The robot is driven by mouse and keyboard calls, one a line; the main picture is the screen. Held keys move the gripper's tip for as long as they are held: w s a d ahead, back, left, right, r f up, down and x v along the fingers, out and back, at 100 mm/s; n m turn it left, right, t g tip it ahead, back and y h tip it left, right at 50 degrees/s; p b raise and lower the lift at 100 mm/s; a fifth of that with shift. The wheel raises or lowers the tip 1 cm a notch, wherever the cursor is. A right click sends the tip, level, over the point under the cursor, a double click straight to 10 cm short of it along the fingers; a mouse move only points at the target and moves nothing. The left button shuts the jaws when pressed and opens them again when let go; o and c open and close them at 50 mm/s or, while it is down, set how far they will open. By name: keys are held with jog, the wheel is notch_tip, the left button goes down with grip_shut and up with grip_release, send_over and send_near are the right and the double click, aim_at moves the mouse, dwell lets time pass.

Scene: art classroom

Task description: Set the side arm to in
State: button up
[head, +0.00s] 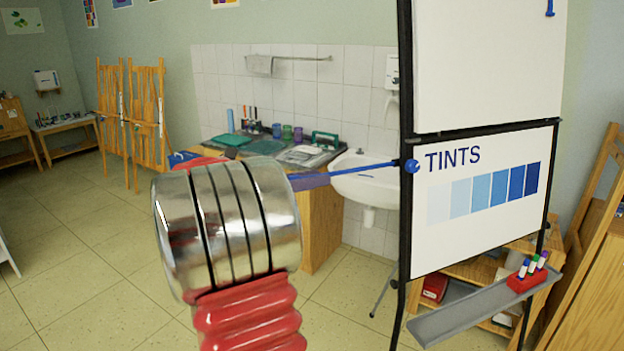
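The side arm (360,169) is a thin blue rod with a round blue knob (412,166) at the left black post of the flip-chart stand (404,200). It sticks out to the left of the stand, across the front of the sink. My arm's silver joint and red ribbed section fill the lower middle and hide much of my gripper. A dark blue piece (309,181) shows beside the silver joint at the rod's left end; I cannot tell whether it is part of my gripper. Whether the fingers touch the rod is hidden.
The stand carries a TINTS board (480,225) and a grey tray (470,312) with a red marker holder (527,279). Behind are a white sink (370,188) and a wooden counter (320,230). Easels (147,115) stand back left.

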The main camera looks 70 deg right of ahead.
jog(key=shift+c, duration=0.5)
grip_shut()
jog(key=shift+d, duration=0.15)
